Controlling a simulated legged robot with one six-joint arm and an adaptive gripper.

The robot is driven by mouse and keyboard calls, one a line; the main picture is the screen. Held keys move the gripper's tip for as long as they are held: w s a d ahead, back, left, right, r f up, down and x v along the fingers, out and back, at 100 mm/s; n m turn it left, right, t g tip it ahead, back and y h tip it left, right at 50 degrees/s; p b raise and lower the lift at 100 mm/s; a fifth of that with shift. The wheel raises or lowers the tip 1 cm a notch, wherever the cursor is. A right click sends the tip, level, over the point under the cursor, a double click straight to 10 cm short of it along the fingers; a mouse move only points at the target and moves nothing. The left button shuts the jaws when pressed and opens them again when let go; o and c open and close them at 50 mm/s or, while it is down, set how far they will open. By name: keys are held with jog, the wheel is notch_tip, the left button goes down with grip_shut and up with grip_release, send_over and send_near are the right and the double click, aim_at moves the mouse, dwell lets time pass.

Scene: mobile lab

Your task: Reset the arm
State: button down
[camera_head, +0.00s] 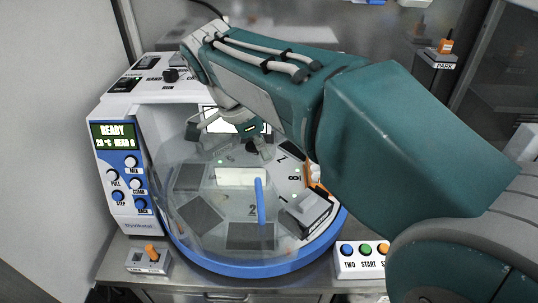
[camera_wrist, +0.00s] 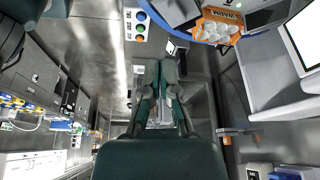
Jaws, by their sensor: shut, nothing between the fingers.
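My teal arm reaches from the lower right of the head view across to the round machine at the left. My gripper (camera_wrist: 160,68) points away from the wrist camera, its two fingers close together with nothing seen between them. In the head view the arm's end is bent down over the machine, and the fingers are too small and covered to make out clearly. The machine (camera_head: 118,215) has a display reading READY, and a blue-rimmed round base (camera_head: 265,268) with a clear cover and numbered dark pads.
A button box (camera_head: 362,262) with coloured buttons stands at the machine's right front; a small lever box (camera_head: 148,262) stands at its left front. An orange-topped PARK switch (camera_head: 437,60) is at the back right. The wrist view shows an orange carton (camera_wrist: 216,20) with white items.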

jog(key=s+d+f+n+t+y, duration=0.2)
jog(key=s+d+f+n, duration=0.2)
jog(key=s+d+n, duration=0.3)
jog(key=s+d+f+n+t+y, duration=0.2)
jog(key=s+d+f+n, duration=0.2)
jog(key=s+d+n, duration=0.3)
jog(key=d+n, duration=0.1)
jog(key=d, duration=0.2)
jog(key=shift+d+t, duration=0.2)
jog(key=shift+t, duration=0.1)
